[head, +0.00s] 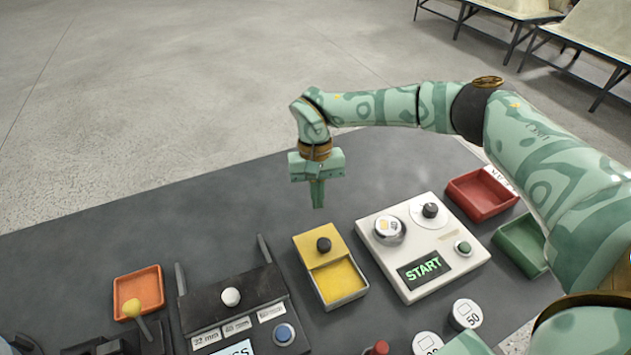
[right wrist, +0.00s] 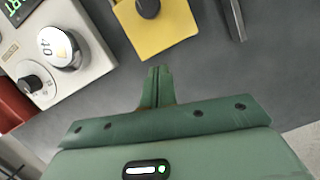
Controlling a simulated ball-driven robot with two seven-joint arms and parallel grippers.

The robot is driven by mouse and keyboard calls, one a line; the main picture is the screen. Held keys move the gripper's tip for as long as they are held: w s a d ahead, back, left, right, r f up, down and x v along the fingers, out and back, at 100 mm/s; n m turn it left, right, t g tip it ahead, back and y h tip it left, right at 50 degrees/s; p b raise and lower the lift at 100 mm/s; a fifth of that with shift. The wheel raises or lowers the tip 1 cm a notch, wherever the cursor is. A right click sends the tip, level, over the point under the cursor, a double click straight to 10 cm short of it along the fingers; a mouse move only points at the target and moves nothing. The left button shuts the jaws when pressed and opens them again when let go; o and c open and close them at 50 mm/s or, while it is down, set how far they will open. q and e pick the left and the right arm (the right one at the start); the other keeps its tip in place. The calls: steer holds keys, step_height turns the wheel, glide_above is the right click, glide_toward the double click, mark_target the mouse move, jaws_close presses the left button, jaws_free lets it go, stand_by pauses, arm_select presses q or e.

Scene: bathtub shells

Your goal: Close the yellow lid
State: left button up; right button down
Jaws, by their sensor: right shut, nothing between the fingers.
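The yellow lid (head: 310,250) with a black knob (head: 323,244) covers the back part of a small box (head: 345,298) in the middle of the table. The front part of the box is open and shows a yellow inside. In the right wrist view the yellow lid (right wrist: 160,35) and part of its knob (right wrist: 148,7) show at the top. My right gripper (head: 318,205) is shut and empty, pointing down behind the lid and apart from it. It also shows in the right wrist view (right wrist: 157,72). My left gripper is not in view.
A white START panel (head: 385,259) with knobs stands right of the box. A dark press with a white knob (head: 231,296) stands left. An orange tray (head: 139,288), a red tray (head: 470,200) and a green tray (head: 515,245) lie around. The table behind the lid is clear.

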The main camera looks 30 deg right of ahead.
mark_target(321, 234)
steer(key=x, duration=0.4)
steer(key=s, duration=0.2)
steer(key=s+a, duration=0.1)
steer(key=shift+s+r, duration=0.1)
steer(key=shift+r, duration=0.2)
steer(key=shift+s+a+f, duration=0.1)
steer(key=shift+s+a, duration=0.05)
steer(key=shift+s, duration=0.15)
steer(key=s+p, duration=0.7)
steer(key=s, duration=0.1)
steer(key=shift+s+a+r, duration=0.2)
steer(key=shift+s+r, duration=0.05)
steer(key=shift+r, duration=0.1)
steer(key=shift+s+f, duration=0.15)
steer(key=shift+s, duration=0.1)
steer(key=shift+f, duration=0.25)
steer(key=shift+s, duration=0.1)
